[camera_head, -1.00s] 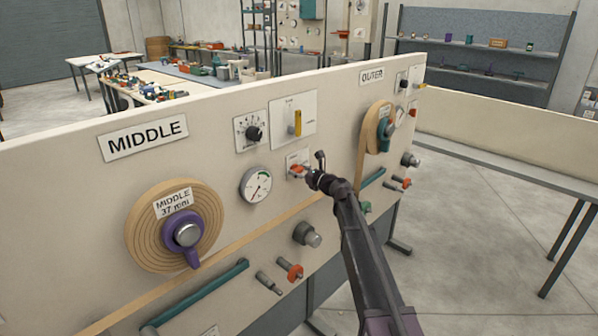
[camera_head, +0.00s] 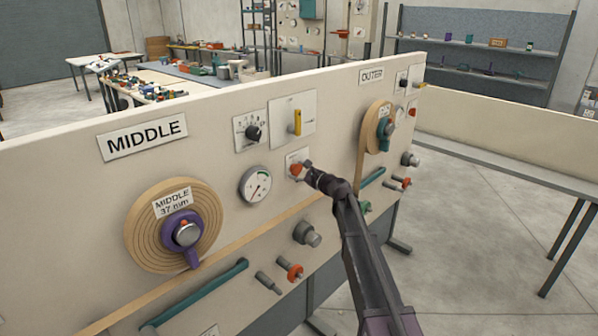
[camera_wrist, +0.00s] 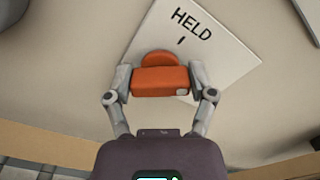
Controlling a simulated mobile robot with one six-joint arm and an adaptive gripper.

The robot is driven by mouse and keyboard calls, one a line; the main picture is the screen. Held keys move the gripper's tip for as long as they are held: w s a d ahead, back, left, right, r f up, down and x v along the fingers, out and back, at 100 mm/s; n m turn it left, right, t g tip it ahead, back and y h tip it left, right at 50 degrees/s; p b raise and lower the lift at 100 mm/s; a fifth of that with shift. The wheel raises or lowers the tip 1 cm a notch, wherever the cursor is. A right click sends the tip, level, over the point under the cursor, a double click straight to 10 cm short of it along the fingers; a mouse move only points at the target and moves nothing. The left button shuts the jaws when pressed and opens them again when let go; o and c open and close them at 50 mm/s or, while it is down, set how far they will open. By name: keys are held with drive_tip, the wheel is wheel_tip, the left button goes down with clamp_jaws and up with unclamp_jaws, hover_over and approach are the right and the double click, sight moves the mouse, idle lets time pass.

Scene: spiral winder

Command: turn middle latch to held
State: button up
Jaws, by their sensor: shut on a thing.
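The middle latch (camera_wrist: 160,80) is an orange handle on a white plate (camera_wrist: 225,60) that reads HELD with a short mark under the word. In the wrist view the plate looks tilted, and the handle lies nearly level across the picture, below the mark. My gripper (camera_wrist: 160,85) is shut on the handle, one finger at each end. In the head view the latch (camera_head: 297,169) is a small orange shape right of the round gauge, and my gripper (camera_head: 306,171) reaches it from the lower right, partly hiding the plate.
The MIDDLE spiral reel (camera_head: 145,240) with its purple hub is at left. A gauge (camera_head: 255,185), a dial (camera_head: 254,133) and a yellow lever (camera_head: 297,122) surround the latch. A grey knob (camera_head: 306,233) sits below. The OUTER reel (camera_head: 371,128) is at right.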

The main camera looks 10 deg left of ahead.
drive_tip(key=n, duration=0.5)
drive_tip(key=shift+s+a+n, duration=0.1)
drive_tip(key=shift+a+n, duration=0.05)
drive_tip(key=shift+n, duration=0.15)
drive_tip(key=n, duration=0.5)
drive_tip(key=shift+f, duration=0.15)
drive_tip(key=o, duration=1.1)
drive_tip(key=shift+a, duration=0.1)
drive_tip(key=shift+c, duration=0.2)
drive_tip(key=shift+d, duration=0.25)
drive_tip(key=v, duration=1.1)
drive_tip(key=shift+s+d, duration=0.2)
drive_tip(key=shift+s, duration=0.15)
drive_tip(key=shift+s+n, duration=0.1)
drive_tip(key=shift+n, duration=0.2)
